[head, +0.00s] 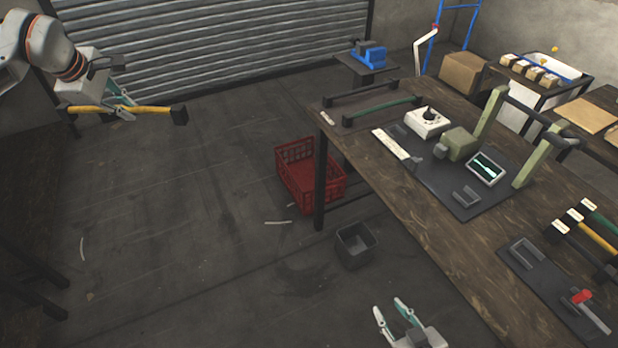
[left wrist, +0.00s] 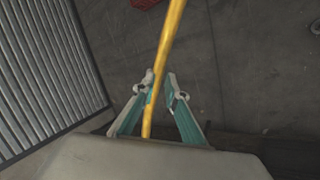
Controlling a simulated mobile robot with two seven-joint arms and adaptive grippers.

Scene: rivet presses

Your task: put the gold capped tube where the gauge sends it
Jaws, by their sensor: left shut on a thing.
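The gold capped tube (head: 150,109) is a yellow bar with black end caps, held roughly level in the air at the upper left of the head view. My left gripper (head: 122,106) is shut on it near its middle. In the left wrist view the yellow bar (left wrist: 168,45) runs up between the fingers (left wrist: 160,95). A small unit with a lit teal screen (head: 485,168) and a white box with a black knob (head: 428,122) are on the dark bench mat; I cannot tell which is the gauge. My right gripper (head: 393,318) is open and empty at the bottom.
The wooden bench (head: 400,200) fills the right. It bears a green-barred tube (head: 382,112), an olive frame (head: 490,112) with a black bar, and several capped tubes at lower right. A red crate (head: 312,180) and grey bin (head: 355,245) stand on the floor. The floor left of them is mostly clear.

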